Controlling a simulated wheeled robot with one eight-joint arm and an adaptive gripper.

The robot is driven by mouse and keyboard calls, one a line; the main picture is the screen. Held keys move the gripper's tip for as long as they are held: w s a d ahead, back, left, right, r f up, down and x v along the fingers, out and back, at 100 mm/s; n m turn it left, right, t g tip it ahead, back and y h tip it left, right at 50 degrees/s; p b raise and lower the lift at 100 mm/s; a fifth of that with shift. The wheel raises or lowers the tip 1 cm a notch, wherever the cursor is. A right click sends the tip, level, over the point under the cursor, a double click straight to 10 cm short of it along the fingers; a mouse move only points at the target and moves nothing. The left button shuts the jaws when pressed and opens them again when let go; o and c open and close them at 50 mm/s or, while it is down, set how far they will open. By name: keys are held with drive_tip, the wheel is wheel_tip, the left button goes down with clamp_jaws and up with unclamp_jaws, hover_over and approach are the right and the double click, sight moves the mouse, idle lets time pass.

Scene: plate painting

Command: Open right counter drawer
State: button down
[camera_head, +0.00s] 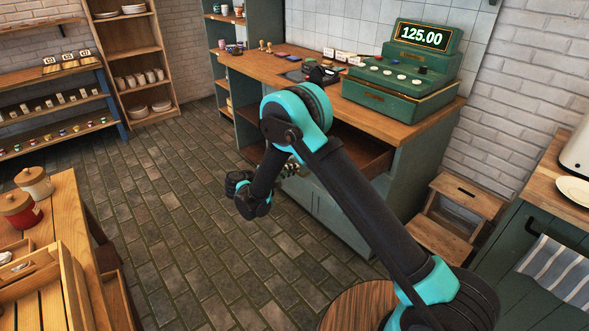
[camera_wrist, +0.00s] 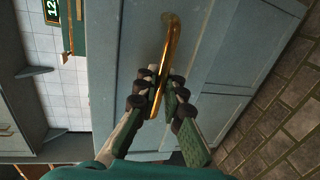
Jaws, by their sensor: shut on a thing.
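The right counter drawer (camera_head: 372,156) stands pulled out of the green counter in the head view, and its brown wooden inside shows beside my arm. Its grey-blue front (camera_wrist: 205,35) fills much of the wrist view. A brass bar handle (camera_wrist: 171,38) is fixed on that front. My gripper (camera_wrist: 161,85) has its dark padded fingers closed around the lower part of the handle. In the head view my arm hides much of the drawer front and the handle.
A green cash register (camera_head: 403,82) stands on the wooden counter top (camera_head: 285,72). A small step stool (camera_head: 467,192) is right of the counter. A round wooden top (camera_head: 350,305) is at the front. The tiled floor (camera_head: 165,190) left of my arm is clear.

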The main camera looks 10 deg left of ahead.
drive_tip(key=c, duration=1.9)
unclamp_jaws()
drive_tip(key=v, duration=1.2)
